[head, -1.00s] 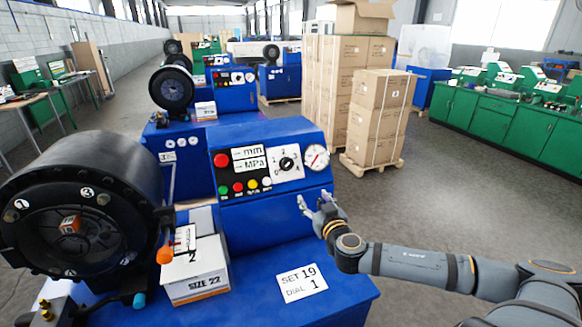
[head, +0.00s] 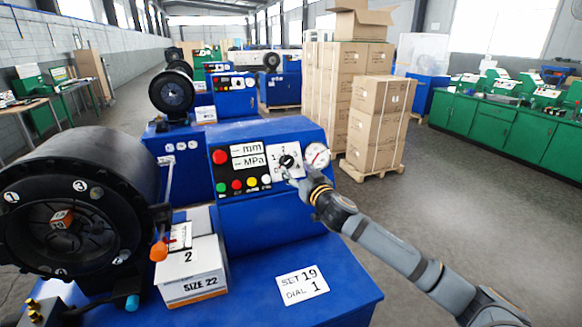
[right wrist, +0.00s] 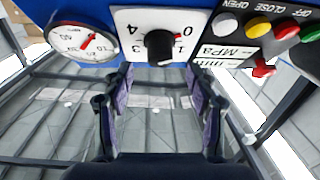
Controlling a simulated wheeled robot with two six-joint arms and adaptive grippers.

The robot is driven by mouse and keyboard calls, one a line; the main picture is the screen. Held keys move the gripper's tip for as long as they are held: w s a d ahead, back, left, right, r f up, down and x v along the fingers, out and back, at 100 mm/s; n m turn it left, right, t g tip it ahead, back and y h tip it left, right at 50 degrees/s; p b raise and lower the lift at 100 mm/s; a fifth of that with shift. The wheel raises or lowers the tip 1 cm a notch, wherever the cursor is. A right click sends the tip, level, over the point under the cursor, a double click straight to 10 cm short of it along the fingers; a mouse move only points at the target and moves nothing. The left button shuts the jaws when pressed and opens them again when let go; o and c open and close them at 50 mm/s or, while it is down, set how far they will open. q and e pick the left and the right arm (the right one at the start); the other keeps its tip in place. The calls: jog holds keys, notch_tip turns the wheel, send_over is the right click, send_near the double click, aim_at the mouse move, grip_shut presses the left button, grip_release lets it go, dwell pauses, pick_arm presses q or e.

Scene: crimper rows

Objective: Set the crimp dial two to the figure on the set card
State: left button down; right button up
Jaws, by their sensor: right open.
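The crimp dial is a black knob on a white number plate; it shows in the head view (head: 286,161) and the right wrist view (right wrist: 160,46). In the wrist view the plate is upside down, with 0, 1, 3 and 4 legible around the knob. I cannot tell for sure which figure it points at. The set card (head: 302,285) lies on the blue bench and reads SET 19, DIAL 1. My right gripper (head: 287,177) is open just in front of the dial; in the wrist view its fingers (right wrist: 158,88) stand apart, short of the knob. My left gripper is not in view.
A gauge (head: 317,155) sits right beside the dial. Coloured buttons (head: 244,184) and a red knob (head: 220,157) are on its left. A SIZE 22 box (head: 191,285) and the black crimper head (head: 75,205) stand left. Strapped cartons (head: 378,122) stand behind.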

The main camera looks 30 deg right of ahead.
aim_at(290, 164)
jog(key=w, duration=0.1)
jog(key=w+p, duration=0.1)
jog(key=w, duration=0.1)
jog(key=shift+w+d+r, duration=0.15)
jog(key=shift+w+d, duration=0.15)
jog(key=shift+d, duration=0.05)
jog(key=shift+w+p, duration=0.4)
jog(key=shift+w, duration=0.25)
jog(key=shift+f, duration=0.2)
jog(key=c, duration=1.2)
